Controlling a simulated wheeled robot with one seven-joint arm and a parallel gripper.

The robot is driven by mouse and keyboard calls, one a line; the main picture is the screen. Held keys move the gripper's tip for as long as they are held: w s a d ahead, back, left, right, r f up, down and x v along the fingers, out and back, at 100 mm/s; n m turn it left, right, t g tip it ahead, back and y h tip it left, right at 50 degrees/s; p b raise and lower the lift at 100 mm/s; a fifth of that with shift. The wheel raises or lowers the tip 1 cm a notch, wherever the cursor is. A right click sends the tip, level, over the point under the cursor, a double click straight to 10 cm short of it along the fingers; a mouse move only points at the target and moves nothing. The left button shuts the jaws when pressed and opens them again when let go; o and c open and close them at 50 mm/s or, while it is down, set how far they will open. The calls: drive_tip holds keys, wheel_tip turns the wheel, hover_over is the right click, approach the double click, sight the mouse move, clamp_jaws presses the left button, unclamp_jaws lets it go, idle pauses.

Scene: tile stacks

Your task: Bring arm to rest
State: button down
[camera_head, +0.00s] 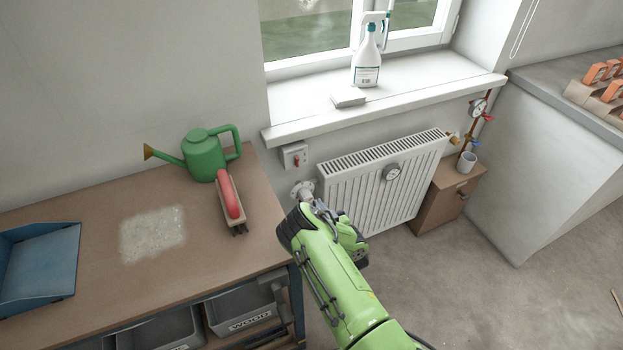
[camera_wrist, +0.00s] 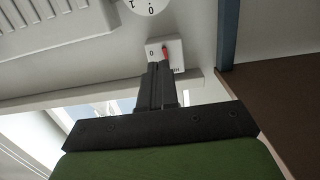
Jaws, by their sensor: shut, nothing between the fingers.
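My green arm (camera_head: 338,275) reaches from the bottom of the head view toward the wall beside the radiator. In the head view my gripper is hidden by the arm. In the wrist view my gripper (camera_wrist: 157,68) has its two dark fingers together, with nothing held. The fingertips overlap the lower part of a white switch box (camera_wrist: 164,50) with a red lever; I cannot tell whether they touch it. The switch box also shows on the wall in the head view (camera_head: 294,156), left of the radiator.
The radiator (camera_head: 385,188) and workbench (camera_head: 190,262) flank the arm. A green watering can (camera_head: 204,157) and a red-handled brush (camera_head: 230,200) stand on the bench. The windowsill (camera_head: 420,93) juts out above, with a spray bottle (camera_head: 367,62).

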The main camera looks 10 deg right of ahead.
drive_tip(key=w+d+r+m+g+h+p, duration=0.1)
drive_tip(key=w+r+m+g+h, duration=0.2)
drive_tip(key=r, duration=1.1)
drive_tip(key=s+a+r+g+p, duration=0.15)
drive_tip(key=s+r, duration=0.35)
drive_tip(key=r, duration=0.7)
drive_tip(key=s+a+r+g+y, duration=0.1)
drive_tip(key=s+r+g, duration=0.1)
drive_tip(key=s+r, duration=0.6)
drive_tip(key=s+r+g, duration=0.2)
drive_tip(key=s+r, duration=0.1)
drive_tip(key=s, duration=0.8)
drive_tip(key=s+g+h+p, duration=0.1)
drive_tip(key=s+g, duration=0.1)
drive_tip(key=s, duration=1.4)
drive_tip(key=shift+s+d+r+n+p, duration=0.2)
drive_tip(key=shift+n+p, duration=0.1)
drive_tip(key=shift+n, duration=0.1)
drive_tip(key=c, duration=1.8)
unclamp_jaws()
